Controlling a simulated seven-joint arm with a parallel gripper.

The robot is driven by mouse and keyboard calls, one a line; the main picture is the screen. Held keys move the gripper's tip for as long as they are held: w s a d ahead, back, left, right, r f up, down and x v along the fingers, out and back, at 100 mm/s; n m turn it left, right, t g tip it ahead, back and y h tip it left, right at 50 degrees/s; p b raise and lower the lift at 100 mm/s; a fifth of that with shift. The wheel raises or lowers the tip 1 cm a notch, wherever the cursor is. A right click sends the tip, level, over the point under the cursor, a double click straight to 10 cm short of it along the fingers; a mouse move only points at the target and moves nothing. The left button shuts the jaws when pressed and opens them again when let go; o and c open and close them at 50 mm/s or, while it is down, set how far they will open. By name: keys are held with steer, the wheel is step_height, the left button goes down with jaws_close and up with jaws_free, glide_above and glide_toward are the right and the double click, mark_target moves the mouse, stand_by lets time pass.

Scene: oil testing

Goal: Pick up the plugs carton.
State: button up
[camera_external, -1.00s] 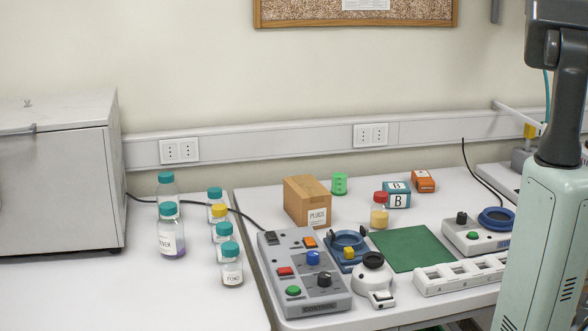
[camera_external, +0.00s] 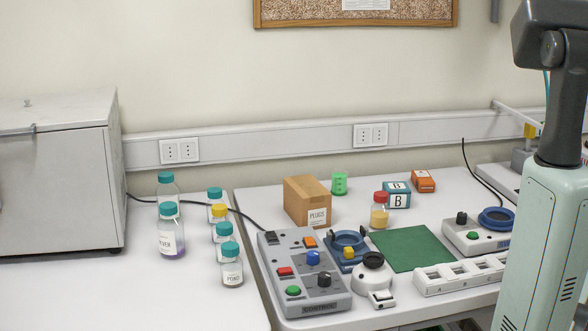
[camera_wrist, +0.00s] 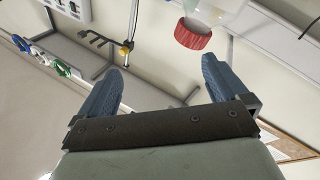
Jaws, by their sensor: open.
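The plugs carton (camera_external: 306,201) is a brown cardboard box with a white label reading PLUGS. It stands upright on the right-hand table, behind the grey control box, in the external view. My gripper (camera_wrist: 165,85) shows in the wrist view with two blue fingers spread apart and nothing between them. The gripper is out of frame in the external view, where only my upper arm shows at the right. The carton does not show in the wrist view, so the gripper is away from it.
The control box (camera_external: 304,272) stands in front of the carton. A green cup (camera_external: 339,183), a red-capped bottle (camera_external: 379,212) and a teal B box (camera_external: 397,195) stand to its right. Several capped bottles (camera_external: 171,232) stand to the left. A green mat (camera_external: 412,249) lies clear.

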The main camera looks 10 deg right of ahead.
steer(key=w+a+r+n+y, duration=0.6)
steer(key=a+r+n, duration=0.1)
steer(key=a+r, duration=0.3)
steer(key=w+a+r+n+y, duration=0.5)
steer(key=a+r+n+y, duration=0.2)
steer(key=a+r, duration=0.3)
steer(key=w+a+r+m+t+h, duration=0.1)
steer(key=w+a+r+m+h, duration=0.2)
steer(key=w+a+m+h, duration=0.35)
steer(key=w+a+r+m+t+h, duration=0.1)
steer(key=w+a+r+m+h, duration=0.3)
steer(key=w+a+m+h, duration=0.25)
steer(key=w+a+f+m+g, duration=0.2)
steer(key=a+f, duration=0.1)
steer(key=a, duration=0.3)
steer(key=w+a+f+m+g, duration=0.2)
steer(key=w+a, duration=0.1)
steer(key=a, duration=0.3)
steer(key=n+g+y, duration=0.3)
steer(key=g+y, duration=0.5)
steer(key=g, duration=0.5)
glide_toward(307, 185)
steer(key=x, duration=0.7)
steer(key=shift+w+f, duration=0.2)
steer(key=shift+x, duration=2.5)
